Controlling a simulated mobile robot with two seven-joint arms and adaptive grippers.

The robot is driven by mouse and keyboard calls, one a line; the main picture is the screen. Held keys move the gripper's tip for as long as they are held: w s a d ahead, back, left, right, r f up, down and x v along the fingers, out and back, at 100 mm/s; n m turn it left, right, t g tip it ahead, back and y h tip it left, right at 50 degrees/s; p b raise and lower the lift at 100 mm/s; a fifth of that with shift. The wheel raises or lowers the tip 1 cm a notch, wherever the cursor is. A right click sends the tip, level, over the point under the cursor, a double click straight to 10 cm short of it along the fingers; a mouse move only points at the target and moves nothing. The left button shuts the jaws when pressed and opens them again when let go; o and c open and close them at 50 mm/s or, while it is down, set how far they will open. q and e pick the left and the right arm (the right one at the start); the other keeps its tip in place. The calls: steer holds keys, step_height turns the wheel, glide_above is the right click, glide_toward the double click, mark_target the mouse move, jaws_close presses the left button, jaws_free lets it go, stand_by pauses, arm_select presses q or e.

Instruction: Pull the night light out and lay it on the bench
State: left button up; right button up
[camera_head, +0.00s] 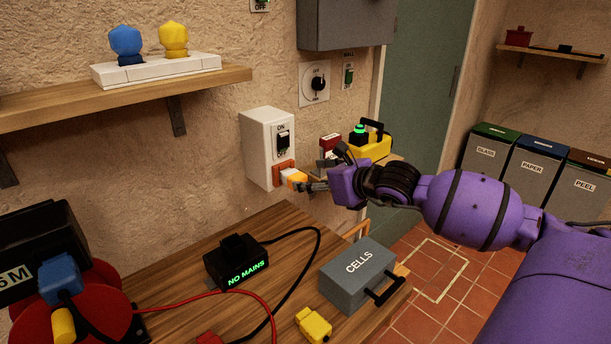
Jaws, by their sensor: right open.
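The night light (294,177), a small yellow-orange and white piece, sits at the orange socket (281,169) low on the white switch box on the wall. My right gripper (306,185) is open, with its fingertips right beside the night light at its right side. I cannot tell whether they touch it or are around it. The wooden bench (185,281) lies below, in front of the wall. My left gripper is not in view.
On the bench are a black "NO MAINS" box (234,262) with a cable, a grey "CELLS" case (356,276) and a yellow plug (313,325). A red wire crosses the front left. A shelf (130,96) hangs above. Bare bench shows between the black box and the wall.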

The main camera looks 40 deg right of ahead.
mark_target(302, 180)
steer(key=shift+x, duration=0.9)
steer(key=x, duration=0.4)
steer(key=shift+w+f, duration=0.1)
steer(key=shift+w, duration=0.05)
steer(key=shift+w+f, duration=0.1)
steer(key=shift+w, duration=0.1)
steer(key=shift+w+a+f, duration=0.1)
steer(key=shift+w, duration=0.1)
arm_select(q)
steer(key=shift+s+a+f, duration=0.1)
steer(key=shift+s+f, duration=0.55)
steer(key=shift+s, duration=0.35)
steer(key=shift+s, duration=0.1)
